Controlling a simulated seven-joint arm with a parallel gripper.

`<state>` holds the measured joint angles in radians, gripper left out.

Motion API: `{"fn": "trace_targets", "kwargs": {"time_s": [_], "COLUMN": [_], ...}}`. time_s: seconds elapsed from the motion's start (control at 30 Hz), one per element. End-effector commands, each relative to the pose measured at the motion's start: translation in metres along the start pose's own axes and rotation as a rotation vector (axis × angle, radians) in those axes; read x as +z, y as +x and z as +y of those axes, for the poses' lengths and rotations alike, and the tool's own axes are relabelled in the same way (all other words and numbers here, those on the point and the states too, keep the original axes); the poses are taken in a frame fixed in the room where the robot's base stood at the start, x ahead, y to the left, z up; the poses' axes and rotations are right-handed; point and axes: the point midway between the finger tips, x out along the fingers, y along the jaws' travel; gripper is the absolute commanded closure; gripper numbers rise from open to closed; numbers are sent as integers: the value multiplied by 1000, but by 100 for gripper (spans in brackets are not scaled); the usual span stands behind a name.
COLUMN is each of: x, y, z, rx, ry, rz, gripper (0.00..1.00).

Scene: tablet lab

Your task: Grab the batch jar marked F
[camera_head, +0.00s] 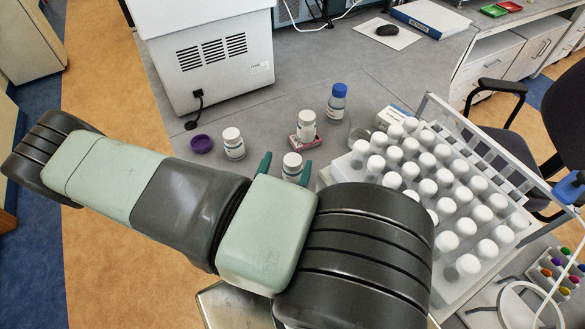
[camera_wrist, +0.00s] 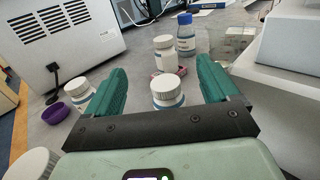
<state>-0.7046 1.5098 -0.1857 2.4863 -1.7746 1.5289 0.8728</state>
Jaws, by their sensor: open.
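Three white jars with white caps and labels stand on the grey bench; I cannot read an F on any of them. The near jar (camera_head: 292,166) lies between the spread green fingers of my gripper (camera_head: 285,170); the wrist view shows this jar (camera_wrist: 167,91) ahead, between the fingers (camera_wrist: 162,80), with gaps at both sides. A second jar (camera_head: 233,146) stands to the left, outside the left finger. My gripper is open and empty.
A blue-capped bottle (camera_head: 336,106) and a glass beaker (camera_head: 359,138) stand behind. A rack of white-capped tubes (camera_head: 470,275) fills the right. A white machine (camera_head: 205,60) stands back left. A white round top (camera_wrist: 32,164) shows low left in the wrist view.

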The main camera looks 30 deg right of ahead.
Motion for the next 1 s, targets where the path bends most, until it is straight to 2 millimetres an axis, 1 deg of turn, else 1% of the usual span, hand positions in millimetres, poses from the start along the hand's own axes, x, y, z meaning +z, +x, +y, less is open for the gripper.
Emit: {"fn": "trace_targets", "kwargs": {"time_s": [0.17,0.3,0.47,0.5,0.6,0.77,1.0], "x": [-23,-54,-86,-82,-82,-82,-81], "y": [0,0,-1,8,20,29,64], "z": [-1,-2,-2,-1,-1,-1,-1], "rx": [9,8,7,4,5,5,4], "ry": [-7,-5,-5,-3,-3,-4,-3], "rz": [5,6,4,1,3,3,2], "gripper": [12,12,12,12,12,12,12]}}
